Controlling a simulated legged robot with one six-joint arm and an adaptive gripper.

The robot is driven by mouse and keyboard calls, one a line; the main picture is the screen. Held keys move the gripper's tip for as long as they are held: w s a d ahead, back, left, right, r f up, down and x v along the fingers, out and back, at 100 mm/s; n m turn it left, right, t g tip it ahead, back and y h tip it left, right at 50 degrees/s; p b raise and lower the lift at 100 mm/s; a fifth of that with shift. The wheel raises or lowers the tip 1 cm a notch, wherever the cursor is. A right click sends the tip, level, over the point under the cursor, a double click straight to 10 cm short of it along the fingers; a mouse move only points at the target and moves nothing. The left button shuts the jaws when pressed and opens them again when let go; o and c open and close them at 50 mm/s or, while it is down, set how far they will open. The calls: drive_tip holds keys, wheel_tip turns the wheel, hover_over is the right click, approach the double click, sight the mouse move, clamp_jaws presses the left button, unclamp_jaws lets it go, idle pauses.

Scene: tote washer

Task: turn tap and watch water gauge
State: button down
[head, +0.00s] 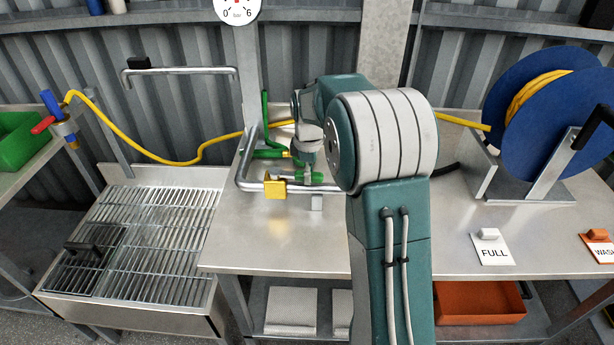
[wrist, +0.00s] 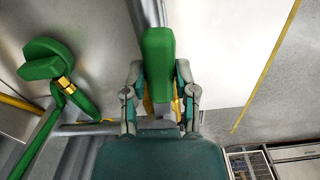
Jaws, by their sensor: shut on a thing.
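My gripper (wrist: 160,85) is shut on a green tap handle (wrist: 158,50) in the wrist view, with one finger on each side. A bit of yellow shows below the handle, between the fingers. In the head view my own arm partly covers the gripper and the held handle, above the metal pipe (head: 243,170) on the bench. The round white water gauge (head: 237,10) is at the top, cut off by the picture edge. Its 0 and 6 marks and some red show, but I cannot read the needle.
Another green handle (wrist: 45,58) with a brass collar is left of my gripper. A yellow hose (head: 205,150) runs from a blue and red nozzle (head: 52,118) past the sink grate (head: 150,230). A blue hose reel (head: 540,110) stands right. The bench front (head: 270,250) is clear.

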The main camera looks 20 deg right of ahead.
drive_tip(key=shift+w, duration=0.1)
idle(0.4)
drive_tip(key=shift+c, duration=2)
unclamp_jaws()
drive_tip(key=shift+f, duration=0.1)
drive_tip(key=shift+w+d, duration=0.1)
wheel_tip(320, 180, up, 12)
